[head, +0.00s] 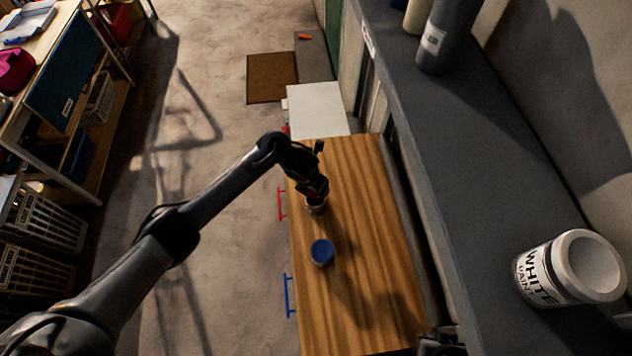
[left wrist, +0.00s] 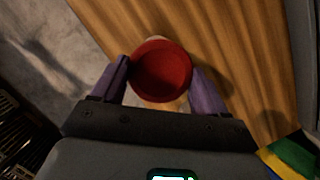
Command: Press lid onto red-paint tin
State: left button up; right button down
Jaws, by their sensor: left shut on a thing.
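My left gripper (head: 318,190) is over the wooden worktop. In the left wrist view, its two purple fingers (left wrist: 160,85) are shut on the sides of a round red lid (left wrist: 162,70). A small pale tin (head: 316,208) stands on the worktop directly under the gripper. Its pale edge also shows behind the lid in the left wrist view (left wrist: 158,41). The lid covers most of the tin there, so I cannot tell whether lid and rim touch. A dark part at the head view's bottom edge may be my right gripper (head: 440,343); its fingers are not clear.
A blue-topped tin (head: 322,252) stands nearer on the wooden worktop (head: 360,180). A grey ledge (head: 465,150) runs along the right, with a white paint tub (head: 570,268) and a dark bottle (head: 440,40). A white surface (head: 318,108) lies beyond. The worktop's far part is clear.

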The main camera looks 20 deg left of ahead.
pick_arm(q)
jog(key=shift+f+b, duration=0.45)
jog(key=shift+f, duration=0.2)
jog(key=b+x, duration=0.2)
jog(key=s+b+x, duration=0.1)
jog(key=b+x, duration=0.1)
jog(key=shift+w+f, duration=0.1)
jog(key=shift+f, duration=0.25)
dwell(0.4)
jog(key=shift+f+b, duration=0.2)
jog(key=shift+b, duration=0.1)
jog(key=shift+f+b, duration=0.35)
jog(key=shift+b, duration=0.05)
dwell(0.9)
dwell(0.3)
jog(key=o, duration=1)
